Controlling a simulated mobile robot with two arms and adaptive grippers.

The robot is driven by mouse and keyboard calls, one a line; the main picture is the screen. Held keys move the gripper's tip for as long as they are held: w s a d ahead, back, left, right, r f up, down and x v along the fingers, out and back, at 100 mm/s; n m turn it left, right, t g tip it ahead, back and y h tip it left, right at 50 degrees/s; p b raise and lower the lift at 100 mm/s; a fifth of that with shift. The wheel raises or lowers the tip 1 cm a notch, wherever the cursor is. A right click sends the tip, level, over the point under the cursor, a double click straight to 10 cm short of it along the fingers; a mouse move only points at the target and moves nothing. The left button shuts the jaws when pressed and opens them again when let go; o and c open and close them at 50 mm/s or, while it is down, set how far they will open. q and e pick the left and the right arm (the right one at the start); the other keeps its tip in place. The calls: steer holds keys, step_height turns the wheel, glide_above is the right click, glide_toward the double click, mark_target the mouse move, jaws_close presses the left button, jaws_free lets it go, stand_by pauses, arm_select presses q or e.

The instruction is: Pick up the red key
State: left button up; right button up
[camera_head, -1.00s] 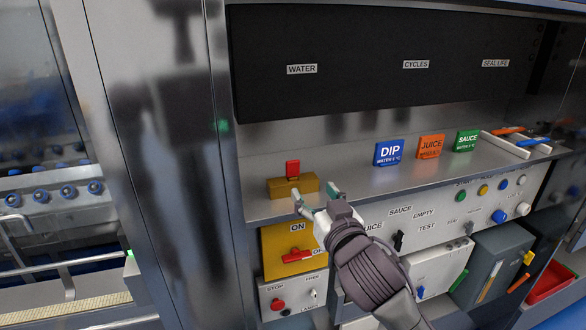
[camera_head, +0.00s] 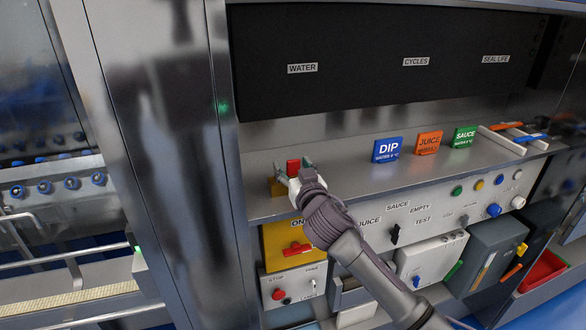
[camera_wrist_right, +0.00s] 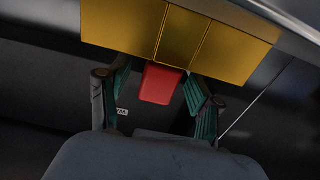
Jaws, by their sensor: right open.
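The red key (camera_head: 293,166) stands upright in a yellow block (camera_head: 278,188) on the metal shelf. In the right wrist view the red key (camera_wrist_right: 160,84) sits between the two green-padded fingers, with the yellow block (camera_wrist_right: 182,36) beyond it. My right gripper (camera_head: 293,172) is open around the key, one finger on each side. Dark gaps show between the key and both fingers in the wrist view. My gripper hides much of the yellow block in the head view. My left gripper is not in view.
Blue DIP (camera_head: 388,150), orange JUICE (camera_head: 429,145) and green SAUCE (camera_head: 464,137) tags stand to the right on the shelf (camera_head: 350,180). A yellow switch panel (camera_head: 276,242) is below the shelf edge. A metal post (camera_head: 165,150) rises to the left.

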steer(key=c, duration=1.2)
jaws_close()
steer(key=shift+r, duration=0.1)
